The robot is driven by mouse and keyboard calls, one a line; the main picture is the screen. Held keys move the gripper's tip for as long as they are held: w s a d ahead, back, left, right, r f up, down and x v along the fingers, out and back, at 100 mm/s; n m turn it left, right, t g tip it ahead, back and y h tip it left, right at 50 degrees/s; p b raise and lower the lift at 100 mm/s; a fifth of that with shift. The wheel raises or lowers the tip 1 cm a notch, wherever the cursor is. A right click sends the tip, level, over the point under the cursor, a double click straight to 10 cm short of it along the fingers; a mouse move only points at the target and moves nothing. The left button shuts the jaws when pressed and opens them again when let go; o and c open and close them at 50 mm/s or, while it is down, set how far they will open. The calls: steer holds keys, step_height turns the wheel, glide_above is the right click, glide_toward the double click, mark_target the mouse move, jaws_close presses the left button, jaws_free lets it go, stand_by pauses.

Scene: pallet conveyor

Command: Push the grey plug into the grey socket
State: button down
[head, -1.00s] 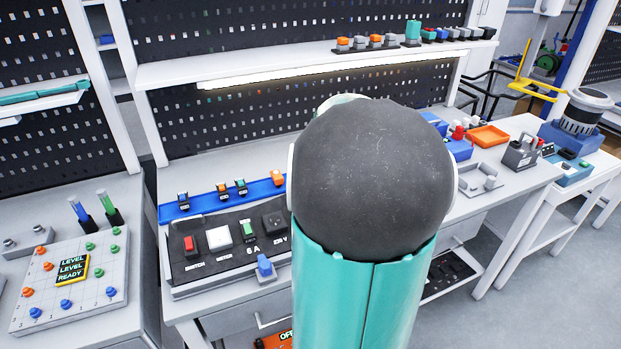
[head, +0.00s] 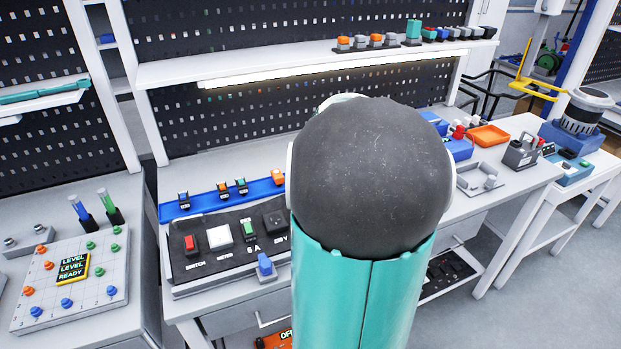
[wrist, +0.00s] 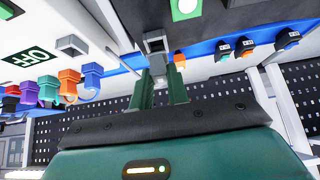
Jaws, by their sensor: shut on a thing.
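In the wrist view, my gripper (wrist: 162,84) has its two green fingers closed around a grey block, which I take to be the grey plug (wrist: 156,64). I cannot make out the grey socket for certain. In the head view, my own arm hides the gripper, the plug and part of the bench.
A blue rail (head: 207,205) with several small coloured plugs stands behind the black switch panel (head: 190,262). A blue plug (head: 265,266) sits at the panel's front. A shelf (head: 250,64) runs above. An orange tray (head: 488,136) is at the right.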

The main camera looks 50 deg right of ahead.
steer(key=shift+w+d+f, duration=0.1)
steer(key=shift+w+f, duration=0.15)
steer(key=shift+f, duration=0.8)
steer(key=c, duration=1.3)
jaws_free()
steer(key=shift+r, duration=0.1)
steer(key=v, duration=1.3)
steer(key=shift+s+r, duration=0.15)
steer(key=shift+r, duration=0.15)
